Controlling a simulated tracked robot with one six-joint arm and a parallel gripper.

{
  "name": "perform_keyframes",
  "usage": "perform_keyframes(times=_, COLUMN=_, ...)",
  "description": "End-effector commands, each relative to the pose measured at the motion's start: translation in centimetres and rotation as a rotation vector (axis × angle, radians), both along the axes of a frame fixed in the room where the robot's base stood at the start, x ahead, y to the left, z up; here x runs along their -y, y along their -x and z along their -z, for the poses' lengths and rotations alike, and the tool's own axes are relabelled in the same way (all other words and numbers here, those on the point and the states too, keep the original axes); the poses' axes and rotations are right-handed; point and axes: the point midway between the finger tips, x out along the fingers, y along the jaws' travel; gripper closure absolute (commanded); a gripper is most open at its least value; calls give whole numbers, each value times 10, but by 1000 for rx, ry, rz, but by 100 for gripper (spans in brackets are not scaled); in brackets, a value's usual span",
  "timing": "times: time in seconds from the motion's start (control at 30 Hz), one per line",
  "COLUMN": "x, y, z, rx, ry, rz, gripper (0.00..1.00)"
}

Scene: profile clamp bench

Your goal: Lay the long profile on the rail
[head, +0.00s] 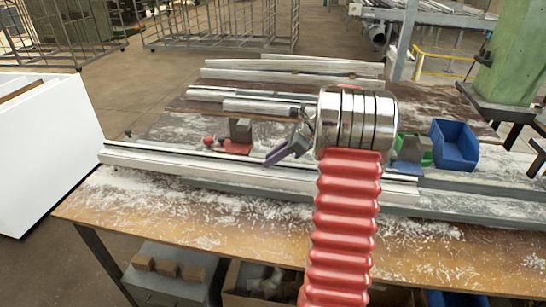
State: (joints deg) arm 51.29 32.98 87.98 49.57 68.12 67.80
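A long silver profile (160,162) lies lengthwise along the bench, from the left end to just right of my arm. A grey rail (470,209) runs in the same direction and shows at the right beyond the profile's end. I cannot tell whether the profile rests on the rail or beside it. My gripper (270,161) is at the middle of the profile, with a dark purple finger reaching down to its top edge. The other finger is not clear, so its grip on the profile cannot be told. My arm hides part of the profile and rail.
Red clamp parts (235,146) stand just behind the profile. A blue bin (454,146) and a green item (427,150) are at the right. More profiles (290,77) lie behind. Shavings cover the bench (130,212). A green column (515,55) stands at back right.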

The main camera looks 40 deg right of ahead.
Motion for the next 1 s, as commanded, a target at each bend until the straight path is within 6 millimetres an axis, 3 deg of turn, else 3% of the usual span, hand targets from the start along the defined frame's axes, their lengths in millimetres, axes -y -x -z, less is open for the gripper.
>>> perform_keyframes(times=0.47, x=6, y=7, z=-11, rx=3, ry=-1, rz=1, gripper=77)
perform_keyframes(times=1.0, x=45, y=56, z=-73, rx=3, ry=-1, rz=3, gripper=77)
